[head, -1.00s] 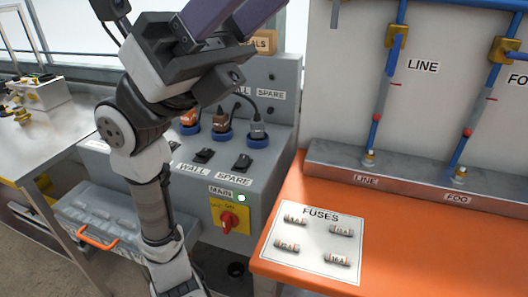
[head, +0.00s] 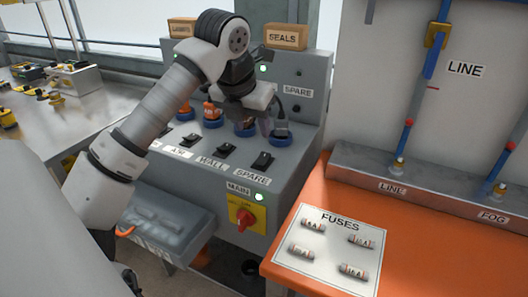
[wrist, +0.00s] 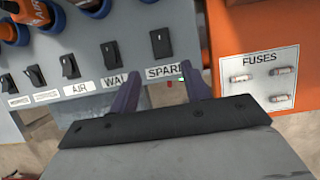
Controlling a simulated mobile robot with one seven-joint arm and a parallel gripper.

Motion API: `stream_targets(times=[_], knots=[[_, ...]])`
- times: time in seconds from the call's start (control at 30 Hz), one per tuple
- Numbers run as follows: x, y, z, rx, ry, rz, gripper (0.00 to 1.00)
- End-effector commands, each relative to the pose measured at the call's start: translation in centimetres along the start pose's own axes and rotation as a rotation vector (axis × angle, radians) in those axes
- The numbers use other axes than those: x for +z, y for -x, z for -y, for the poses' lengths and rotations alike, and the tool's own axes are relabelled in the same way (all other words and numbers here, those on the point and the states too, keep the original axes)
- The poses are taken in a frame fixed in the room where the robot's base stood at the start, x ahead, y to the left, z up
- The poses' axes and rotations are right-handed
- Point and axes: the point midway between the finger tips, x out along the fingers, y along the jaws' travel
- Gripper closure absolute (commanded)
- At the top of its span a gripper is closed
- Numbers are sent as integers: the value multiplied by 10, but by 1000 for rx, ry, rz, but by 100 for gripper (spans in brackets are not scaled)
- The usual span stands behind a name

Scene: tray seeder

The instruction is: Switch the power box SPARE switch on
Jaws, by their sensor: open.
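The black SPARE rocker switch (head: 262,161) is on the sloped grey panel of the power box (head: 215,190), above its SPARE label. The switch (wrist: 161,42) also shows in the wrist view, just beyond and between my fingertips. My gripper (wrist: 165,78) is open and empty, its purple fingers apart and pointing at the SPARE label. In the head view my gripper (head: 264,122) is over the plugs at the back of the panel, partly hidden by my arm. I cannot tell which way the rocker is tipped.
The WALL switch (head: 226,150) is left of SPARE. Plugs in blue sockets (head: 280,135) stand behind the switches. A red MAIN knob (head: 244,219) is on the front, beside a lit green lamp (head: 260,197). An orange bench (head: 300,205) with a fuse card (head: 330,245) is on the right.

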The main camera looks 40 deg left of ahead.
Motion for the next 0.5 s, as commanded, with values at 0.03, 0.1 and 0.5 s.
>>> stream_targets(times=[0.03,0.1,0.5], knots=[[0,-11,1,-5,-1,-1,53],[0,-26,1,-6,-2,-1,53],[1,-98,2,-7,-4,2,53]])
